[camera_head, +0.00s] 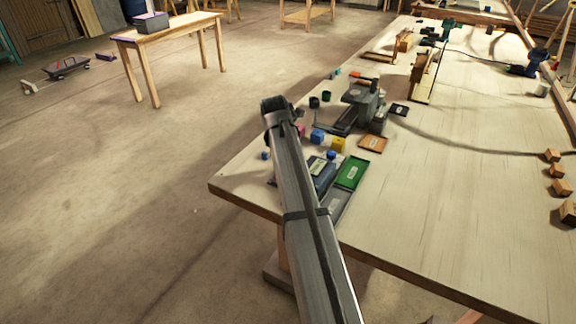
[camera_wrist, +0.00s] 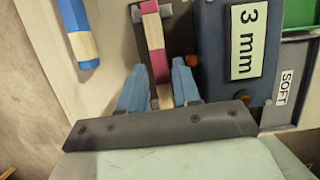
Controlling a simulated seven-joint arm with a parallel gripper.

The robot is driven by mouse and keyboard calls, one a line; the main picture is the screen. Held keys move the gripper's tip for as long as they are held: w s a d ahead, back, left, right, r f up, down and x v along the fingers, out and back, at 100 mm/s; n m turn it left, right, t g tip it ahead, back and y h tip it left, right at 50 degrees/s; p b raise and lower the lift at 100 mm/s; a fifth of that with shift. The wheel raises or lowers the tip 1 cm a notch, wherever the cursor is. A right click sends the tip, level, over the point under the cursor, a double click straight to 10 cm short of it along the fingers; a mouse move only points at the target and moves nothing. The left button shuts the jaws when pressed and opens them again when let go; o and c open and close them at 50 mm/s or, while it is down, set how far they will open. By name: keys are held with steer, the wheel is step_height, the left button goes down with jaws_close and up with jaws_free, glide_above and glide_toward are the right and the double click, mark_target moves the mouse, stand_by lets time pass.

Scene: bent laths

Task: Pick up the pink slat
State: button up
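In the wrist view the pink slat (camera_wrist: 158,66), a narrow strip banded in pink and bare wood, runs from the top edge down between the fingers of my gripper (camera_wrist: 159,70). In the head view my arm hides the gripper and I cannot make out the slat.
A blue and bare-wood piece (camera_wrist: 77,30) lies at left in the wrist view. A dark blue box (camera_wrist: 217,72) labelled "3 mm" is close on the right, beside a green tray (camera_wrist: 296,50). The head view shows small blocks, trays and tools on the workbench (camera_head: 440,200).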

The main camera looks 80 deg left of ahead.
steer(key=shift+x, duration=0.85)
steer(key=shift+c, duration=0.4)
jaws_close()
